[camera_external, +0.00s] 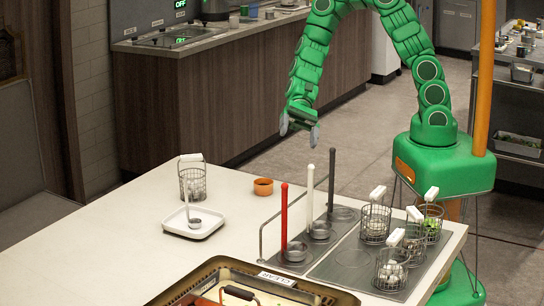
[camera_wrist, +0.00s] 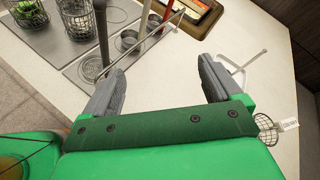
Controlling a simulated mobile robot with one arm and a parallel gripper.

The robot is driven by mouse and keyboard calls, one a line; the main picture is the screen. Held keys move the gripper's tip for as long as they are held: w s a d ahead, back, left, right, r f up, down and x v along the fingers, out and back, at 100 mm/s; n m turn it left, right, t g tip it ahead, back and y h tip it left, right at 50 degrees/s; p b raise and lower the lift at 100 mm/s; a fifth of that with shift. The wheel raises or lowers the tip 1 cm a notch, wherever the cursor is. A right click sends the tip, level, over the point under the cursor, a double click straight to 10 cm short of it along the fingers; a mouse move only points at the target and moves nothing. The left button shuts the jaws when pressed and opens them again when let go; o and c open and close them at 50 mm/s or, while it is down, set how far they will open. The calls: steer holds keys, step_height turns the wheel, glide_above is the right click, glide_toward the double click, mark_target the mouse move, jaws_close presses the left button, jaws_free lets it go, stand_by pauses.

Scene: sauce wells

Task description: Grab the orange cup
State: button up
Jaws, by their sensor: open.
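The small orange cup (camera_external: 263,187) stands upright on the white counter (camera_external: 110,240), left of the sauce wells, in the external view. I cannot make it out in the wrist view, where my gripper covers part of the counter. My gripper (camera_external: 299,130) hangs from the green arm, above the cup's height and to its right in the external picture. Its two grey fingers are apart, with nothing between them; they also show in the wrist view (camera_wrist: 160,68).
The well panel (camera_external: 352,258) holds ladles with red (camera_external: 284,215), white (camera_external: 310,190) and dark (camera_external: 332,180) upright handles. Several wire baskets stand at its right. Another basket (camera_external: 193,184) and a white tray with a ladle (camera_external: 192,224) stand left of the cup. The front-left counter is clear.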

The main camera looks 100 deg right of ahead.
steer(key=w+d+f+m+t+h, duration=0.1)
steer(key=w+d+f+m+t, duration=0.2)
steer(key=w+d+f+m, duration=0.25)
steer(key=m+t+h, duration=0.2)
steer(key=m, duration=0.3)
glide_toward(260, 189)
steer(key=shift+w+a+f, duration=0.35)
steer(key=shift+w+f, duration=0.35)
steer(key=shift+w, duration=0.15)
steer(key=shift+s+a+x, duration=0.15)
steer(key=shift+x, duration=0.7)
steer(key=shift+s+a+x, duration=0.1)
steer(key=shift+x, duration=1.6)
steer(key=shift+w+r, duration=0.1)
steer(key=shift+c, duration=0.3)
steer(key=c, duration=1)
